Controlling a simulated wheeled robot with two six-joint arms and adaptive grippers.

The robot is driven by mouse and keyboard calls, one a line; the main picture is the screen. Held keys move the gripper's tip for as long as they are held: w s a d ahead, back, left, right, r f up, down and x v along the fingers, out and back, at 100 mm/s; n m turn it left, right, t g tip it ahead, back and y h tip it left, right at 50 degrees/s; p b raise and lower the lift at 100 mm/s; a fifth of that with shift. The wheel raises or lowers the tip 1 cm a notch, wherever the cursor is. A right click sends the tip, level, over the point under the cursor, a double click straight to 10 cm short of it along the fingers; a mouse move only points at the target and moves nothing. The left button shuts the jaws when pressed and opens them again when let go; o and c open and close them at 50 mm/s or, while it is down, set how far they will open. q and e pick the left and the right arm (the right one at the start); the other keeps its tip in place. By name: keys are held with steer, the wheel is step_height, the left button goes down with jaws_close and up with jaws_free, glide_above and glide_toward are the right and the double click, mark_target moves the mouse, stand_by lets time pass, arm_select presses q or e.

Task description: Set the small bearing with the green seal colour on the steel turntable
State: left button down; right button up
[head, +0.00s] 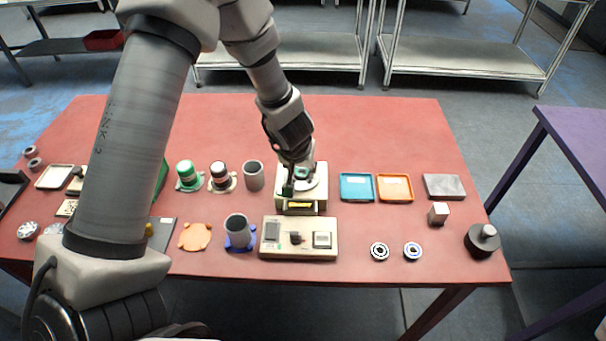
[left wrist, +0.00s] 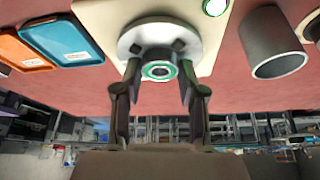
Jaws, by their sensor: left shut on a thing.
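The small bearing with the green seal (left wrist: 158,72) is between the fingertips of my left gripper in the left wrist view. My left gripper (head: 301,176) is shut on it, over the scanner stand in the head view. The round steel turntable (left wrist: 140,38) is directly behind the bearing in the left wrist view, and it also shows in the head view (head: 316,186), partly hidden by the gripper. The bearing is at or very close to the turntable; I cannot tell if they touch. My right gripper is not in view.
Two other bearings, one dark-sealed (head: 380,251) and one blue-sealed (head: 413,251), lie at the front right. A blue tray (head: 357,187) and an orange tray (head: 395,187) lie right of the stand. A grey cup (head: 253,176) stands left of it. A beige control box (head: 297,252) lies in front.

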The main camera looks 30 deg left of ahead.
arm_select(q)
steer(key=shift+s+d+r, duration=0.1)
steer(key=shift+s+r, duration=0.05)
steer(key=shift+r, duration=0.05)
steer(key=shift+f, duration=0.2)
steer(key=c, duration=0.7)
jaws_free()
steer(key=shift+f, duration=0.1)
steer(key=shift+r+p, duration=0.3)
steer(key=shift+r, duration=0.1)
steer(key=p+v, duration=0.5)
steer(key=v, duration=0.6)
steer(key=shift+s+r, duration=0.2)
steer(key=shift+r, duration=0.15)
